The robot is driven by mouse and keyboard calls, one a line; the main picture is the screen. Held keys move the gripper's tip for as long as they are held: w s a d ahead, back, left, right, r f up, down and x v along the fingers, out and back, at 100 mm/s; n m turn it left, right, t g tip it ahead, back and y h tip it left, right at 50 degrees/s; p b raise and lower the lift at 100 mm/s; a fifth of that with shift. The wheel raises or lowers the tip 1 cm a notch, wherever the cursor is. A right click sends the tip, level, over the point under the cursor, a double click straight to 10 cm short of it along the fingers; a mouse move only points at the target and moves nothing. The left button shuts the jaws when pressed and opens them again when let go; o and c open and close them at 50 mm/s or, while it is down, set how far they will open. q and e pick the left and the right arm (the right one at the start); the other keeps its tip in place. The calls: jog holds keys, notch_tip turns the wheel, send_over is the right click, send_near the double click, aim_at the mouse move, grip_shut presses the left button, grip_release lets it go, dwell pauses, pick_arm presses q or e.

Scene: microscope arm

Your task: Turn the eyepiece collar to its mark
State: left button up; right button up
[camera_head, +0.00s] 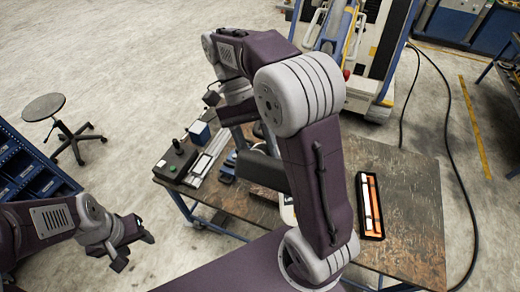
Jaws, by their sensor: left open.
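My left gripper (136,250) hangs open and empty over the bare floor at the lower left, apart from the workbench. My right arm rises through the middle of the view and bends over the bench. Its wrist end (237,108) is above the bench's far edge, and its fingers cannot be made out. A dark boxy part (262,170) shows beside my right forearm; I cannot tell what it belongs to. I cannot make out the eyepiece collar or its mark. My right arm covers much of the bench's middle.
A stool (45,107) and blue bins (25,165) stand left. Cables lie on the floor right.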

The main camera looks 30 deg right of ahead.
jog(key=shift+g+h, duration=0.3)
jog(key=shift+h, duration=0.2)
jog(key=shift+n, duration=0.3)
jog(key=o, duration=1.1)
